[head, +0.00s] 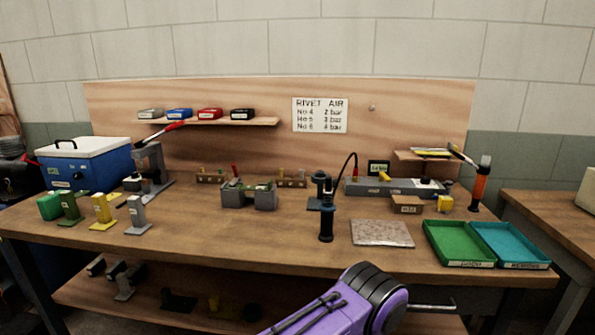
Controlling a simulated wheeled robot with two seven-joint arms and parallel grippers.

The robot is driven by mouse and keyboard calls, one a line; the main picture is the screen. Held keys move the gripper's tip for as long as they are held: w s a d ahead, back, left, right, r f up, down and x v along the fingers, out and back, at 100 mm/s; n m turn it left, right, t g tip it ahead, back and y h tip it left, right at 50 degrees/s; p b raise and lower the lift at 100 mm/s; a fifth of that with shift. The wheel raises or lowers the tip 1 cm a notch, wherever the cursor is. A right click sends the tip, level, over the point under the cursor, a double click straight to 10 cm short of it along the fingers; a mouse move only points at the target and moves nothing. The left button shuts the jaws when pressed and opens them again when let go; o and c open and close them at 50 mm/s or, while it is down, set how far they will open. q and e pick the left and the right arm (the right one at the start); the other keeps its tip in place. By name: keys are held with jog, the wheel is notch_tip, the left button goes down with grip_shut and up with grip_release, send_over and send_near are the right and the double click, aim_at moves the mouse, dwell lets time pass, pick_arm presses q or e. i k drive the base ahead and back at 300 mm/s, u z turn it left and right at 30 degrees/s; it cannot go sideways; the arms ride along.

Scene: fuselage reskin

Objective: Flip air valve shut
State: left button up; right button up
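I cannot pick out the air valve with certainty. A long grey unit (408,187) stands at the back right of the bench, with a small yellow piece (384,176) on its top that may be a lever. A small dark display (379,167) stands behind it. A black hose (354,158) arches between this unit and a black rivet tool (326,205) standing upright. A purple arm link of mine (350,305) shows at bottom centre, well in front of the unit. A thin grey rod (435,307) shows right of it. Neither gripper's fingers can be made out.
A green tray (430,244) and a teal tray (541,263) lie at the front right of the bench. A speckled plate (382,233) lies beside them. An orange-bodied tool (480,187) stands at the right. The bench's front middle is clear.

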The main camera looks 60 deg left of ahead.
aim_at(382, 176)
jog(key=z, duration=1.3)
jog(key=k, duration=1.25)
jog(key=u, duration=1.75)
jog(key=i, duration=0.5)
jog(key=u, duration=0.05)
